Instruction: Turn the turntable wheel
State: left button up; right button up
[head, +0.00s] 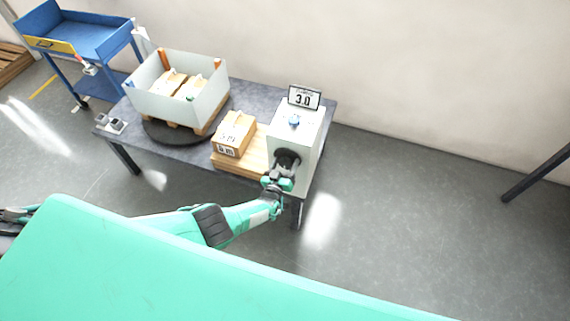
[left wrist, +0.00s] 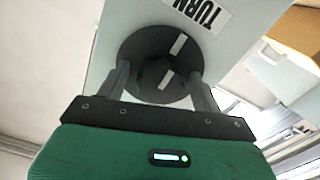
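The turntable wheel (head: 287,158) is a dark round wheel on the front of a white box (head: 309,133). In the left wrist view the wheel (left wrist: 178,46) shows as a black disc with a raised hub and white marks, below a "TURN" label. My left gripper (head: 278,183) is at the wheel. In the left wrist view its fingers (left wrist: 160,88) stand apart, one on each side of the hub, with a visible gap to it. Whether the fingertips touch the disc's rim is unclear. A dark round turntable (head: 153,133) lies on the table under a pallet box. My right gripper is not in view.
The pallet box (head: 150,90) holds several cartons. A carton (head: 235,135) sits on wooden boards (head: 240,163) left of the white box. A blue cart (head: 80,40) is at the far left.

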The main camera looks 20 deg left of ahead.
pick_arm(q)
jog(key=shift+s+r+p, duration=0.1)
jog(key=shift+s+p, duration=0.4)
jog(key=shift+s, duration=0.1)
jog(key=s+p, duration=0.5)
jog(key=s, duration=0.7)
jog(key=shift+s+a+p, duration=0.25)
jog(key=shift+s+p, duration=0.1)
jog(key=shift+p, duration=0.05)
